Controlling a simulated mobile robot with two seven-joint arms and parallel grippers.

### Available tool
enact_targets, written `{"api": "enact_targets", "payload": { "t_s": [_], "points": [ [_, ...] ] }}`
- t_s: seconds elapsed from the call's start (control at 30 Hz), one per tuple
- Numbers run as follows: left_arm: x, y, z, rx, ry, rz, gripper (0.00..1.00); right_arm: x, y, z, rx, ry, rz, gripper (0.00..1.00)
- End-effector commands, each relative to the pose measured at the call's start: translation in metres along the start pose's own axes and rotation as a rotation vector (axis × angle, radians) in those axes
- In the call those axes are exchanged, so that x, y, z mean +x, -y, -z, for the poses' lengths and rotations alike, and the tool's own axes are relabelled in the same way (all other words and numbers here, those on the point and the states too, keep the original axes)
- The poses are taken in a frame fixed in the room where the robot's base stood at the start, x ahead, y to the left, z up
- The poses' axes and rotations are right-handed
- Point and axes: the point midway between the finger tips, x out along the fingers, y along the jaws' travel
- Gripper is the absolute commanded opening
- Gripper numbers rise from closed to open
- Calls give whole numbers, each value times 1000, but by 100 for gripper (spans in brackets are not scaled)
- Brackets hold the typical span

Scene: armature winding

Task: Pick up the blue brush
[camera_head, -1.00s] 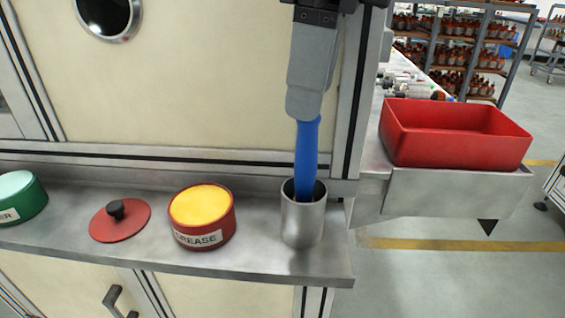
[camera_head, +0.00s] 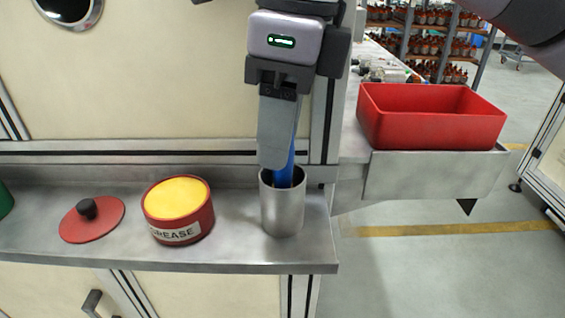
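The blue brush (camera_head: 286,174) stands handle up in a grey metal cup (camera_head: 283,209) on the steel ledge. Its bristle end is hidden inside the cup. My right gripper (camera_head: 276,165) points down from above, with a grey finger in front of the handle and its tip at the cup's rim. That finger hides most of the handle, and the other finger is hidden, so I cannot tell whether they are closed on it. My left gripper is not in view.
A red grease tin (camera_head: 178,212) and a red lid with a black knob (camera_head: 92,219) sit left of the cup on the steel ledge (camera_head: 235,254). A red bin (camera_head: 431,121) stands to the right. A cream panel wall rises behind the ledge.

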Motion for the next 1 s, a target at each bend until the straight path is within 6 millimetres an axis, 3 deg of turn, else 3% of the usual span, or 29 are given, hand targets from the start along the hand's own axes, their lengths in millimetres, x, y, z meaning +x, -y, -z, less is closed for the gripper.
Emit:
{"api": "enact_targets", "payload": {
  "t_s": [0.03,0.1,0.13,0.47,0.8,1.0],
  "points": [
    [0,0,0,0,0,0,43,0,0,0,0,0,0,26],
    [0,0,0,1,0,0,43,0,0,0,0,0,0,4],
    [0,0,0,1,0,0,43,0,0,0,0,0,0,0],
    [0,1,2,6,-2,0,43,-5,0,-1,1,1,1,0],
    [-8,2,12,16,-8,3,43,-69,0,-9,1,2,2,0],
    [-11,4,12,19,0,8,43,-96,1,-13,1,5,2,0]
  ]
}}
